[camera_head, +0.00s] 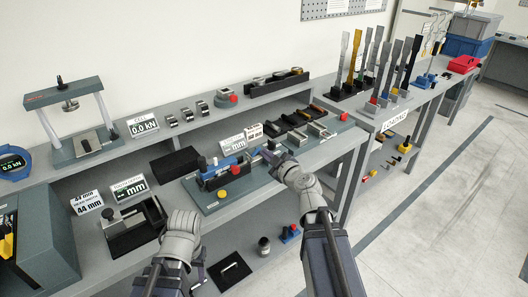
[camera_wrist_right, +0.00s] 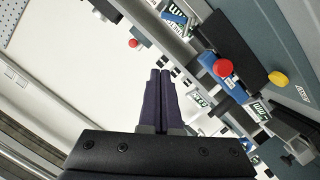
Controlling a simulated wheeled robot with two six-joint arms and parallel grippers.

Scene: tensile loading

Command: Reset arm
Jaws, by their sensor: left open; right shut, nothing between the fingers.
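My right gripper (camera_head: 271,157) is at the right end of the blue fixture (camera_head: 222,173) on the bench, by the dark block there. Its dark fingers are shut and empty in the right wrist view (camera_wrist_right: 160,100). I cannot tell in the head view whether it touches the fixture. My left gripper (camera_head: 182,228) is lower left, in front of the bench edge and near the small black-and-grey device (camera_head: 133,226). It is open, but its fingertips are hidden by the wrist. Both arms reach in from the bottom of the head view.
A press frame (camera_head: 82,140) stands at the back left. Small metal parts and dark trays (camera_head: 290,122) line the bench. Upright strip specimens (camera_head: 375,65) stand in holders on the right table (camera_head: 418,98). The floor (camera_head: 460,200) at the right is clear.

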